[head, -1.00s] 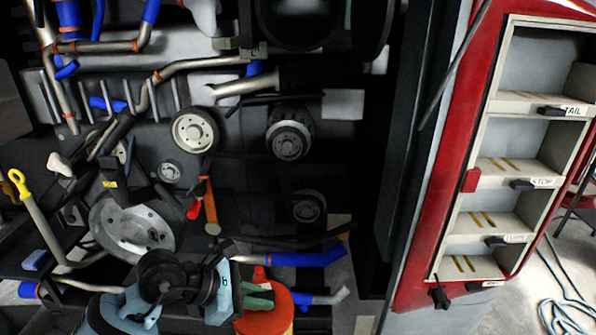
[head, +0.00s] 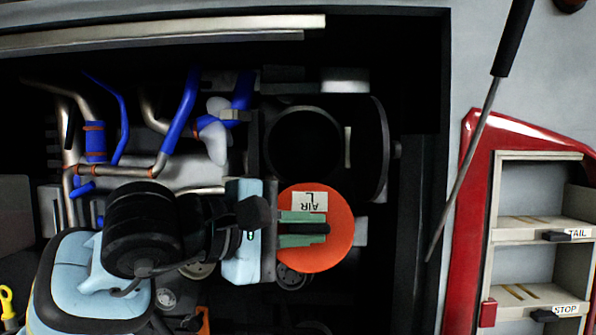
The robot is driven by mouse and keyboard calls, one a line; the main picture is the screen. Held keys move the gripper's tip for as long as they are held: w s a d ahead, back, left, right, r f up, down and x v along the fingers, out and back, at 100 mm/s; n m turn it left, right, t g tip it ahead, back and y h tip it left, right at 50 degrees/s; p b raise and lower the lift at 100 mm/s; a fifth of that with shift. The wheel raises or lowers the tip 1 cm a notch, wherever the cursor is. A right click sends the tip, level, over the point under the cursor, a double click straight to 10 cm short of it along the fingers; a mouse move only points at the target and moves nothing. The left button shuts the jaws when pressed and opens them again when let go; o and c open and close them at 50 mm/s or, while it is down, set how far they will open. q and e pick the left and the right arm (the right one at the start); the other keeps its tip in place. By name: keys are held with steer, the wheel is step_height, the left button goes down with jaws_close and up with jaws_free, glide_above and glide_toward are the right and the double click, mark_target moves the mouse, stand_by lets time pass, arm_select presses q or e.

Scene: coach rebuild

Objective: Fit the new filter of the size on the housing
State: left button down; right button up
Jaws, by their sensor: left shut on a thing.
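An orange round filter (head: 325,257) is in my left gripper (head: 312,229), which is shut on it by its dark grip. Its white label reads "AIR L" and appears upside down. A dark, open round housing (head: 303,143) is in the engine bay just above the filter in the picture. The filter overlaps the area below the housing's opening and is not inside it. A black round cover (head: 376,150) stands open at the housing's right side. No size mark on the housing is readable. My right gripper is not in view.
Blue hoses (head: 181,120) and metal pipes (head: 70,120) lie left of the housing. A dark rod (head: 490,95) slants down at the right, by a red-framed shelf (head: 468,220) with labelled bays.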

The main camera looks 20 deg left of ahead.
arm_select(q)
steer(key=shift+s+a+r+m+t+b, duration=0.15)
steer(key=shift+s+r+m+t, duration=0.15)
steer(key=shift+r, duration=1.3)
steer(key=shift+s+a+r+m+t+b, duration=0.1)
steer(key=shift+r+m+t, duration=0.2)
steer(key=shift+r, duration=1.25)
steer(key=shift+s+a+r+m+t+b, duration=0.15)
steer(key=shift+r+t, duration=0.25)
steer(key=shift+r, duration=1.2)
steer(key=shift+w+r+h, duration=0.1)
steer(key=shift+w+h, duration=0.2)
steer(key=shift+w, duration=0.2)
steer(key=shift+w+a+r, duration=0.1)
steer(key=shift+a, duration=0.05)
steer(key=shift+w, duration=0.15)
steer(key=shift+w+a, duration=0.3)
steer(key=shift+w, duration=0.7)
steer(key=shift+w+a, duration=0.3)
steer(key=shift+w, duration=0.75)
